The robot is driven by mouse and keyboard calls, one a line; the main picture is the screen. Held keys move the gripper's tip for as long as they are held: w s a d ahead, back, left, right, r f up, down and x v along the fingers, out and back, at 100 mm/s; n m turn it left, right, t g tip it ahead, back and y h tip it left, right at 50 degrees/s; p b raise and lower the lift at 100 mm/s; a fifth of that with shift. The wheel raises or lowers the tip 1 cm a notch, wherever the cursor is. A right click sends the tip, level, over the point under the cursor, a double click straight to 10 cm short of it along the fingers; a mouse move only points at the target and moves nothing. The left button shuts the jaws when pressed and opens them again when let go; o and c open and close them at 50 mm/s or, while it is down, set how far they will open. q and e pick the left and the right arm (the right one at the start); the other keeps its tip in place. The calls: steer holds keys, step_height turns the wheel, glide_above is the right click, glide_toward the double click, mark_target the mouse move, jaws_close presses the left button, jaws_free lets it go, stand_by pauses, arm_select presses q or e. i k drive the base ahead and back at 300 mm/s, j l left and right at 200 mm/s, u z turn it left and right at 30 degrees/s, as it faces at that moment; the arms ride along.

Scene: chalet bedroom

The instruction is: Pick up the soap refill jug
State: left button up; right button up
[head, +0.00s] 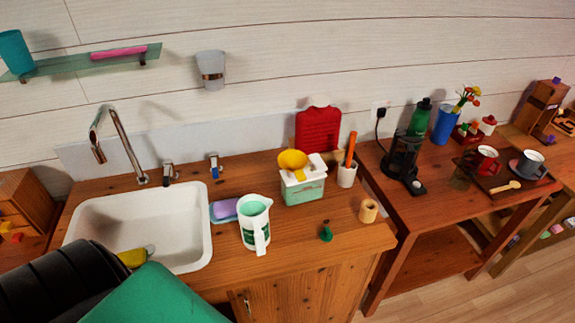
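The soap refill jug (256,228) is a white pitcher with a green label and green liquid visible in its open top. It stands upright on the wooden counter just right of the sink, with its handle toward the front. Nothing covers it. Neither of my grippers can be made out in the head view. A dark ribbed form and a green block fill the lower left corner, probably parts of my arm, and hide the sink's front left corner.
Close to the jug are a lilac soap bar (224,209) on its left, a green-and-white box (303,188) with a yellow funnel (292,160) behind right, and a small green stopper (326,233). The white sink (140,215) has a tall faucet (120,146). The counter's front right is mostly clear.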

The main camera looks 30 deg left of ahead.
mark_target(253, 210)
steer(key=u, duration=1.35)
